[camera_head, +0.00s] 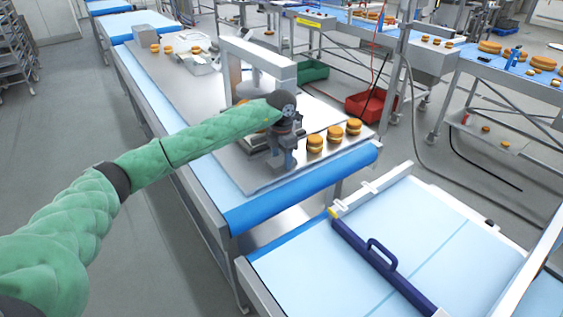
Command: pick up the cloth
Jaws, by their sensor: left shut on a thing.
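My left arm, in a green padded sleeve, comes in from the left. My left gripper (285,162) points down at the near end of the steel-topped table (215,105). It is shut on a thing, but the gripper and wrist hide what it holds. I cannot clearly make out a cloth anywhere in view. My right gripper is not in view.
Several filled rounds (334,134) stand right of the gripper. A white arch-shaped frame (258,58) stands behind it. A blue-handled bar (378,262) crosses the pale conveyor in front. A red crate (370,104) and a green crate (312,70) are beyond the table.

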